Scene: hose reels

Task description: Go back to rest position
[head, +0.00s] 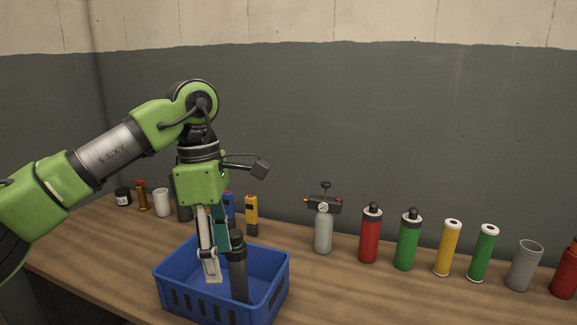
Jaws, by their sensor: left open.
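My left gripper (215,264) points down into the blue crate (173,291) on the wooden table. It is open, with its pale fingertip inside the crate's outline. A dark cylinder (238,274) stands almost upright in the crate, just right of the fingers. I cannot tell whether a finger touches it. The rear finger is partly hidden. My right gripper is not in view.
Behind the crate are a yellow item (251,214) and a blue item (229,205). A white cup (162,203) stands left.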

